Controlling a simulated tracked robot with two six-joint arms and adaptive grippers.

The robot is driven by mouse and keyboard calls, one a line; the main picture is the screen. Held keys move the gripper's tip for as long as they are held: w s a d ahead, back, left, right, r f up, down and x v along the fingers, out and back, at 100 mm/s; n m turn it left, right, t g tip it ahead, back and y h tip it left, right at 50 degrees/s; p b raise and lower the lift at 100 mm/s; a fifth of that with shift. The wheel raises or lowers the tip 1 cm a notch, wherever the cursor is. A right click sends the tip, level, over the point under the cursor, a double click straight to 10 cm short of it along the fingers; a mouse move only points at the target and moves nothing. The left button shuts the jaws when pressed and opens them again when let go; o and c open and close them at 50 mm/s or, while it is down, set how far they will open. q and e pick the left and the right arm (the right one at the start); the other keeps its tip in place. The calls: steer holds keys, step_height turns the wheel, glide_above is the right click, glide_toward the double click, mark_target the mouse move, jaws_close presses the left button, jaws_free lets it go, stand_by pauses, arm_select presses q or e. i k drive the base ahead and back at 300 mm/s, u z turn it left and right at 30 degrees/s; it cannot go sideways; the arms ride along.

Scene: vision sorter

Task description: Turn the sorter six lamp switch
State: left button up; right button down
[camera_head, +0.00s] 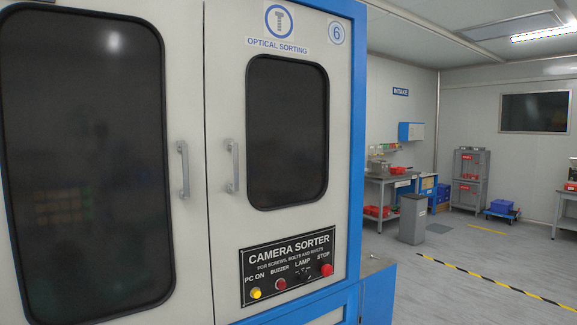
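The camera sorter (228,40) fills the left half of the head view and carries a round badge with the number 6 (337,34). Its black control panel (288,254) sits low on the right door. On the panel, the small dark lamp switch (303,275) lies under the word LAMP, between the red buzzer button (280,283) and the red stop button (326,269). A yellow PC ON button (256,293) is at the panel's left. The switch is too small to tell which way it points. Neither of my grippers is in view.
Two door handles (183,169) (232,166) stick out from the sorter's front. A blue ledge (378,292) juts out at its lower right. Open grey floor (455,265) lies to the right, with a grey bin (412,218), a workbench (375,179) and shelves (470,180) farther back.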

mark_target(304, 276)
steer(key=z, duration=0.4)
steer(key=i, duration=0.9)
steer(key=u, duration=0.35)
